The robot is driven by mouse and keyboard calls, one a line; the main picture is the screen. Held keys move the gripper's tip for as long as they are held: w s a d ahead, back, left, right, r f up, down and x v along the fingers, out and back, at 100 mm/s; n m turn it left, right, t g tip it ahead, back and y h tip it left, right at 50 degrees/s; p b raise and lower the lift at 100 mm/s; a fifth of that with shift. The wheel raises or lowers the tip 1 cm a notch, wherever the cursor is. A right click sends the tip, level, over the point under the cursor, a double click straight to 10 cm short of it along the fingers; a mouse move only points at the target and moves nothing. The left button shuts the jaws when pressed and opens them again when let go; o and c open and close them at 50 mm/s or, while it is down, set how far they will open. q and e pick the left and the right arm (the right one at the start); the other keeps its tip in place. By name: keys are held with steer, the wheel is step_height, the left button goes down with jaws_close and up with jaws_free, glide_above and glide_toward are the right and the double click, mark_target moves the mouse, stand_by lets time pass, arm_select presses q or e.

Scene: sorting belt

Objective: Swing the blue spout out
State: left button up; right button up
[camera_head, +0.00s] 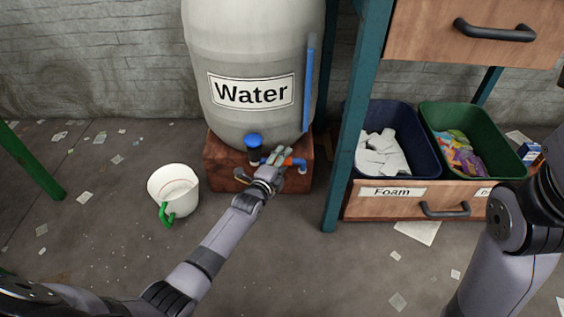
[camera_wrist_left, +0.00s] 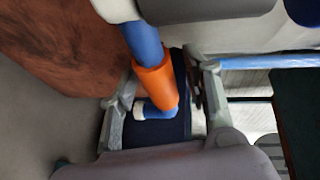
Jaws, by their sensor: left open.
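The blue spout (camera_head: 301,163) sits low at the right front of the grey water barrel (camera_head: 240,55), with an orange sleeve (camera_head: 287,161) around its pipe. In the left wrist view the orange sleeve (camera_wrist_left: 155,85) lies between my fingers, with the blue pipe (camera_wrist_left: 143,42) above it and a short blue end with a white rim (camera_wrist_left: 150,110) below. My left gripper (camera_head: 277,156) is open around the sleeve; the wrist view shows its fingers (camera_wrist_left: 165,95) apart on either side. I cannot tell whether either finger touches. My right gripper is out of view.
A blue knob (camera_head: 253,141) stands left of my left gripper. The barrel rests on a brown block (camera_head: 222,165). A white mug with a green handle (camera_head: 174,184) stands on the floor at left. A teal post (camera_head: 345,150) and a bin drawer (camera_head: 375,207) stand at right.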

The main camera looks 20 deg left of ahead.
arm_select(q)
steer(key=shift+c, duration=0.4)
jaws_close()
stand_by(0.4)
